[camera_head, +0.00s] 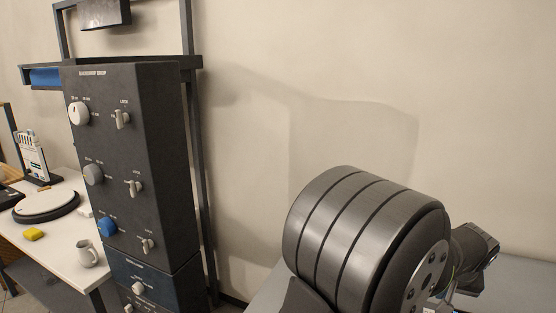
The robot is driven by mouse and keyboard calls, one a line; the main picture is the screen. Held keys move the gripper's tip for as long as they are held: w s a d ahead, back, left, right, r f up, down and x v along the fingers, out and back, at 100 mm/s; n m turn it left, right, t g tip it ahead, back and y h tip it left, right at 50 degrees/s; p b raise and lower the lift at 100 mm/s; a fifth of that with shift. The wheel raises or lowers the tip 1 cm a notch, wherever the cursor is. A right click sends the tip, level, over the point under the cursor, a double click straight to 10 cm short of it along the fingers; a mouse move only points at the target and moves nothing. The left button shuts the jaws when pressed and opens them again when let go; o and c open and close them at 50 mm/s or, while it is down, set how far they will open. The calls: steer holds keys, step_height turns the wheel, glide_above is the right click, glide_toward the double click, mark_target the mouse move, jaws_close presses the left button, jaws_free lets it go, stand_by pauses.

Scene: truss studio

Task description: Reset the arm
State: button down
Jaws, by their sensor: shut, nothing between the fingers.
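My arm fills the lower right, seen as a large dark grey ridged cylinder (345,235) with a bolted end plate. A smaller grey link of my arm (472,252) shows behind it at the right. No gripper fingers can be made out; the big cylinder may hide part of the arm beyond it.
A tall dark control cabinet (150,160) with several knobs and switches stands at the left. The wall (300,70) is bare.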

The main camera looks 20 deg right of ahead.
steer(key=shift+x, duration=1.65)
